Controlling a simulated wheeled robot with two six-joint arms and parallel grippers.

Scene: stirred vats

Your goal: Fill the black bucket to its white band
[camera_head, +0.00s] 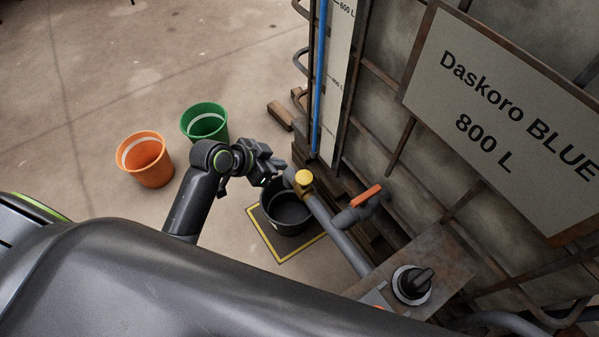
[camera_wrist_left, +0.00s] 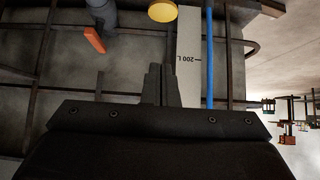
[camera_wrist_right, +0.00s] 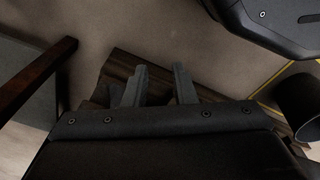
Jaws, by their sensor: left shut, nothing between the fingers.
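The black bucket (camera_head: 288,222) stands upright inside a yellow-outlined square (camera_head: 283,258) on the floor, under the end of the vat's grey outlet pipe (camera_head: 338,238). The pipe has a yellow cap (camera_head: 304,177) and an orange valve handle (camera_head: 366,195); the handle also shows in the left wrist view (camera_wrist_left: 94,40). The bucket's inside looks dark; I cannot make out a white band or a liquid level. My left gripper (camera_head: 272,170) is shut and empty, above the bucket's far left rim, beside the yellow cap. My right gripper (camera_wrist_right: 158,83) is open and empty, over dark wooden boards.
An orange bucket (camera_head: 146,163) and a green bucket (camera_head: 205,122) stand on the floor to the left. The caged vat (camera_head: 470,190) fills the right, with a sign, a level scale (camera_head: 336,90) and a black rotary knob (camera_head: 413,282). Floor at upper left is clear.

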